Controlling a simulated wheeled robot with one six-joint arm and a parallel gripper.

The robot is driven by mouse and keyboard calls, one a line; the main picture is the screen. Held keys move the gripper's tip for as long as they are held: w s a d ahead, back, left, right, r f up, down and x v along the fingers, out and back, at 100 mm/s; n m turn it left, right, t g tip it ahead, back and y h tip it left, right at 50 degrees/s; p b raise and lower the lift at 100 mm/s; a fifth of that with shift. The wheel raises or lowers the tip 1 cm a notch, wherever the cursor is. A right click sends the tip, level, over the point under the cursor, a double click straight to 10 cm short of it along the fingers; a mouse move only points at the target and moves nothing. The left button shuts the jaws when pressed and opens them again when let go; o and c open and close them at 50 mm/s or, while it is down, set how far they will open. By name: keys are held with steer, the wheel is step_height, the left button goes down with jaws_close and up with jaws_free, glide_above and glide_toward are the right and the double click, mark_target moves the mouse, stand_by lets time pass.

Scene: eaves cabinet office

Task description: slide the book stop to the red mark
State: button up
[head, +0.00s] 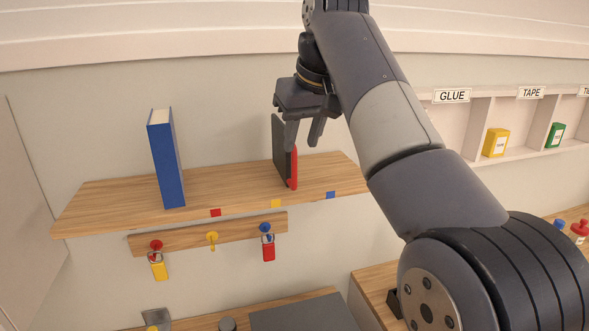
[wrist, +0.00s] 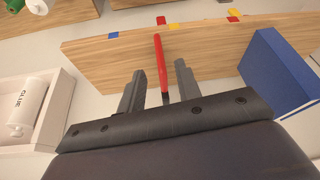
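The book stop (head: 281,150) is a dark upright plate with a red front edge, standing on the wooden shelf (head: 110,200). It stands between the yellow and blue marks, nearer the yellow. The red mark (head: 215,213) is on the shelf's front edge to its left, below the blue book; it also shows in the wrist view (wrist: 234,19). My gripper (head: 303,142) is open and points down at the book stop. In the wrist view the book stop's red edge (wrist: 160,58) shows between the two parted fingers (wrist: 158,88). Whether either finger touches it, I cannot tell.
A blue book (head: 166,160) stands at the shelf's left. The yellow mark (head: 276,203) and blue mark (head: 330,195) are on the front edge. A hook rail (head: 185,238) with padlocks hangs below. The shelf between book and book stop is clear. Labelled cubbies (head: 480,105) are at right.

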mark_target(295, 164)
steer(key=x, duration=0.8)
steer(key=shift+w+f, duration=0.2)
steer(key=shift+f, duration=0.05)
jaws_close()
